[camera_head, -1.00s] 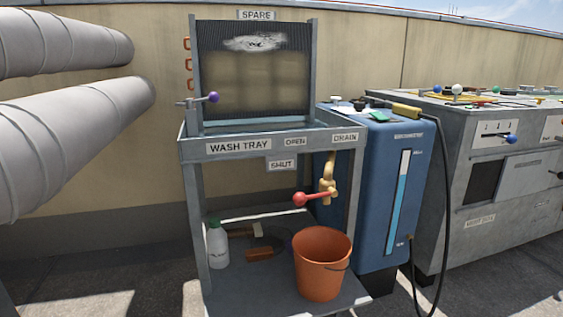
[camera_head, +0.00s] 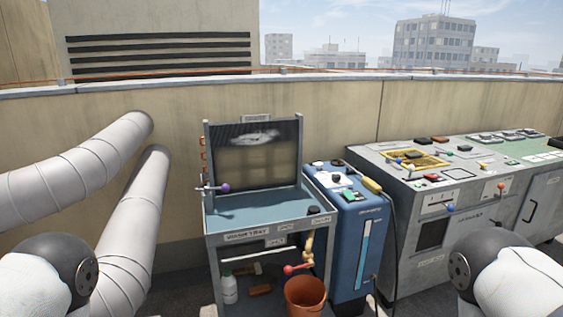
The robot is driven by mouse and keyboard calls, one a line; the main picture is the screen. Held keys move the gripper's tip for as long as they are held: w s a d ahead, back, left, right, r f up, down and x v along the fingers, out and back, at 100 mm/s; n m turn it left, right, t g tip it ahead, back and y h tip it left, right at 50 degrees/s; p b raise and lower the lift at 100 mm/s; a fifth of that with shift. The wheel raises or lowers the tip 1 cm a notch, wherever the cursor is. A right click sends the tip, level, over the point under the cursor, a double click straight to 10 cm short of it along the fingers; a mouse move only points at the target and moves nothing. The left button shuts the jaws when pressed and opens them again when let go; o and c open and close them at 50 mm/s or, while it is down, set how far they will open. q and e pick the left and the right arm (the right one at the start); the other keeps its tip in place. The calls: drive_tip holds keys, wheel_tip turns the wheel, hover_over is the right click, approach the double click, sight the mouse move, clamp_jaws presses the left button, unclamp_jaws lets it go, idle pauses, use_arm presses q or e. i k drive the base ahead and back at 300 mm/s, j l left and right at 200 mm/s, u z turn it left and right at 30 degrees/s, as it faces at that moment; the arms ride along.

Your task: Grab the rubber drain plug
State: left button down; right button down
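A small dark round piece (camera_head: 314,210) sits in the wash tray (camera_head: 262,237) at its right end, near the drain label. It looks like the rubber drain plug, but it is too small to be sure. Parts of my two arms show at the lower left and lower right. Neither gripper is in view.
An orange bucket (camera_head: 305,297), a white bottle (camera_head: 229,289) and brushes are on the shelf below. A red-handled tap (camera_head: 298,267) sticks out in front. A blue tank (camera_head: 360,240) and grey bench (camera_head: 400,262) stand right; pale ducts (camera_head: 65,172) left.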

sight(312, 209)
drive_tip(key=i+l, duration=0.15)
drive_tip(key=i, duration=0.35)
drive_tip(key=i+l, duration=0.15)
drive_tip(key=i, duration=0.3)
